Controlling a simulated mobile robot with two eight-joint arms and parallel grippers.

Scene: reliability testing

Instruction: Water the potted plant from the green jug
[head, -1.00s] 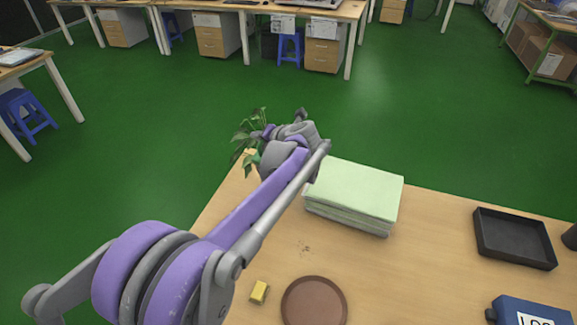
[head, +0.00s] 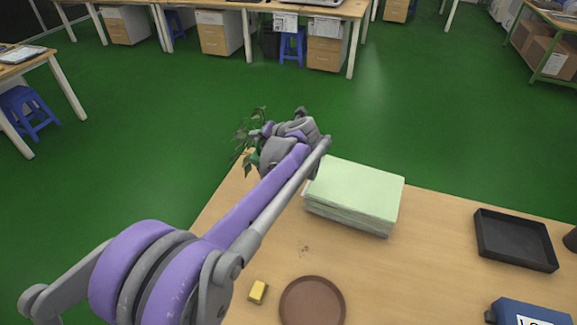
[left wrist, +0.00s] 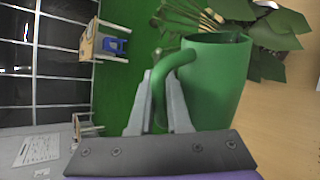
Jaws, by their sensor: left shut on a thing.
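The green jug (left wrist: 217,85) fills the middle of the left wrist view. My left gripper (left wrist: 160,98) is shut on its handle. In the head view the left gripper (head: 262,150) is mostly hidden behind my own arm, at the far left corner of the table, and only a sliver of green shows there. The potted plant (head: 245,138) shows its leaves beside the gripper; its pot is hidden. In the left wrist view the plant's leaves (left wrist: 275,30) are just beyond the jug's rim. I cannot tell whether water is flowing. My right gripper is not in view.
A stack of pale green cloths or sheets (head: 355,192) lies right of my left forearm. A brown round saucer (head: 312,303), a yellow block (head: 258,292), a black tray (head: 515,240) and a blue box (head: 525,312) are on the table (head: 400,270). The table's middle is clear.

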